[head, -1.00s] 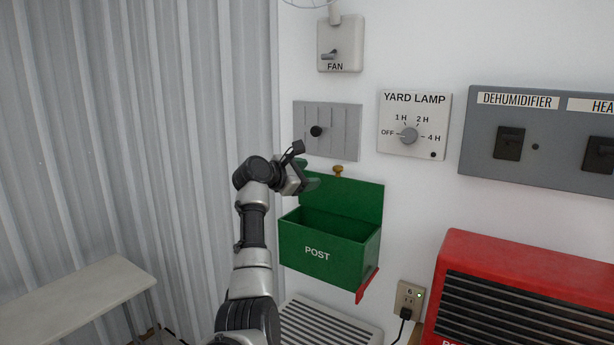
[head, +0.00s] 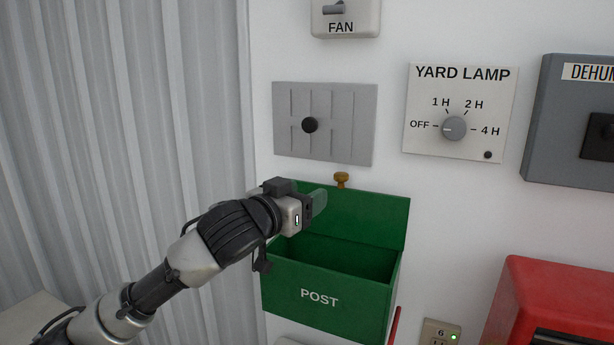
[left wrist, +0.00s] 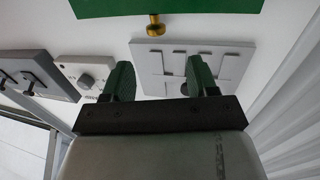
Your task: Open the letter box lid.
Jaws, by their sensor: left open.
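The green letter box (head: 320,299), marked POST, is on the white wall in the head view. Its lid (head: 375,212) stands raised at the back, against the wall, and the dark inside of the box shows. A brass knob (head: 341,180) sits at the lid's top edge. My left gripper (head: 318,200) is in front of the lid's left part, above the box opening, and hides some of both. In the left wrist view, its two fingers (left wrist: 160,80) are apart with nothing between them. The knob (left wrist: 155,26) and lid (left wrist: 200,7) show beyond them, apart from the fingers.
A grey slotted panel with a black knob (head: 310,125) is above the box. The yard lamp dial (head: 454,128) is to its right, and the fan switch (head: 345,15) is higher. A red unit (head: 555,285) and an outlet (head: 440,332) are at lower right.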

